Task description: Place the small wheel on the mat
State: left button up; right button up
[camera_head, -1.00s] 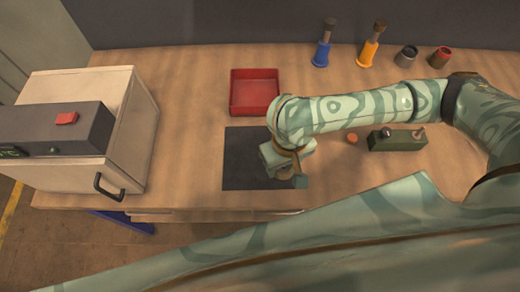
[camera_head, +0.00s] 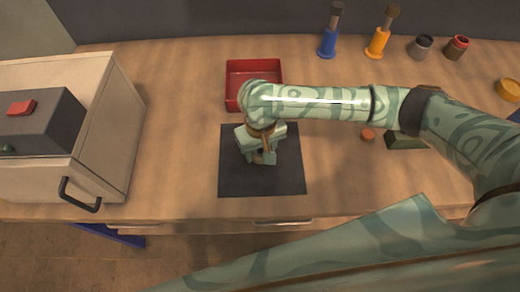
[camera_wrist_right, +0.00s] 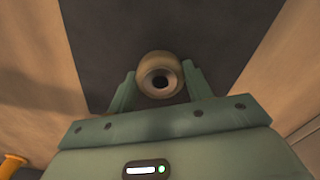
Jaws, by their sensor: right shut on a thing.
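The dark, flat square mat (camera_head: 285,183) lies on the bench near its front edge. My right gripper (camera_head: 262,158) is over the mat's middle and hides part of it. In the right wrist view, the gripper (camera_wrist_right: 158,88) is shut on the small wheel (camera_wrist_right: 161,66), a beige-grey round piece with a dark centre hole. The wheel sits between the two green fingers, with the dark mat behind it. The gap between wheel and mat is hard to judge. In the head view the wheel is mostly hidden by the gripper. My left gripper is not in view.
A red tray (camera_head: 236,72) stands behind the mat, partly behind my arm. A cream box-like machine (camera_head: 105,120) with a handle is on the left. Blue (camera_head: 328,45) and orange (camera_head: 377,42) tools and small jars stand at the back right. A green control box (camera_head: 403,141) is right.

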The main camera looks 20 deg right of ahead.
jog(key=shift+s+r, duration=0.1)
jog(key=o, duration=1.2)
notch_tip(320, 180, up, 12)
jog(key=p, duration=0.7)
